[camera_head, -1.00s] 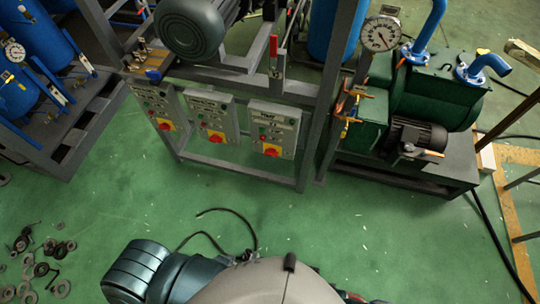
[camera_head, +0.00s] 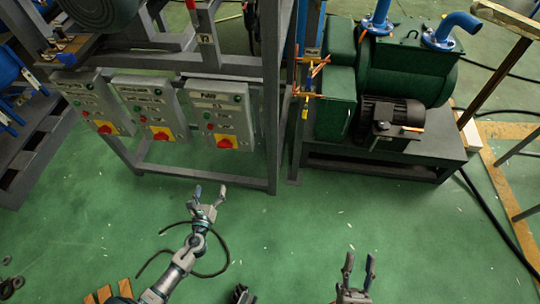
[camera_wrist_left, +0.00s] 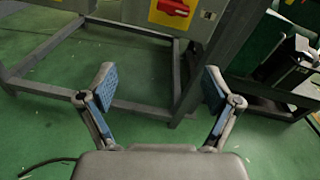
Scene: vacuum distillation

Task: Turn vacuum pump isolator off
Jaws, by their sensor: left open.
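Three grey control boxes hang in a row on a grey steel frame. The right box (camera_head: 220,105) has a red rotary isolator knob (camera_head: 225,141) on a yellow plate; its label is too blurred to read surely. The middle box (camera_head: 150,100) and left box (camera_head: 90,97) carry similar red knobs. My left gripper (camera_head: 208,194) is open and empty, below and in front of the right box, apart from it. In the left wrist view, a red knob (camera_wrist_left: 174,7) shows at the top edge, beyond the open fingers (camera_wrist_left: 158,76). My right gripper (camera_head: 359,263) is open and empty, lower right.
A green pump unit (camera_head: 407,72) with a black motor (camera_head: 402,113) stands on a dark base right of the frame. The frame's lower rail (camera_head: 205,176) runs under the boxes. A black cable (camera_head: 220,262) lies on the green floor near my left arm.

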